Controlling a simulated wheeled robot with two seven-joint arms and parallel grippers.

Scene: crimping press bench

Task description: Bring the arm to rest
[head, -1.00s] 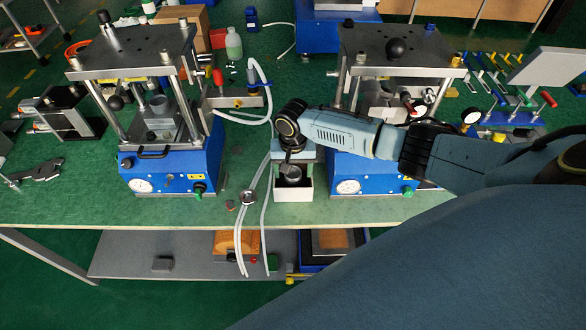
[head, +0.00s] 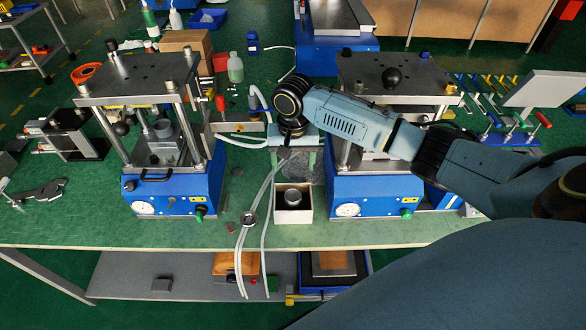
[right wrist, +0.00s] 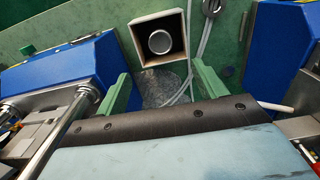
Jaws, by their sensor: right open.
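My right gripper (head: 294,158) is open and empty, pointing down between the two presses and behind a small open white box. The white box (head: 293,216) stands near the bench's front edge. A grey metal cylinder (head: 293,196) stands inside it, clear of the fingers; it also shows in the right wrist view (right wrist: 159,42). My right arm reaches in from the right, in front of the right press. My left gripper is not in view.
A blue-based press (head: 175,190) stands on the left and another (head: 375,188) on the right, close to the gripper. Pale hoses (head: 262,190) run left of the box. A rack of coloured-handled tools (head: 495,100) stands at the right. The bench's front strip is mostly clear.

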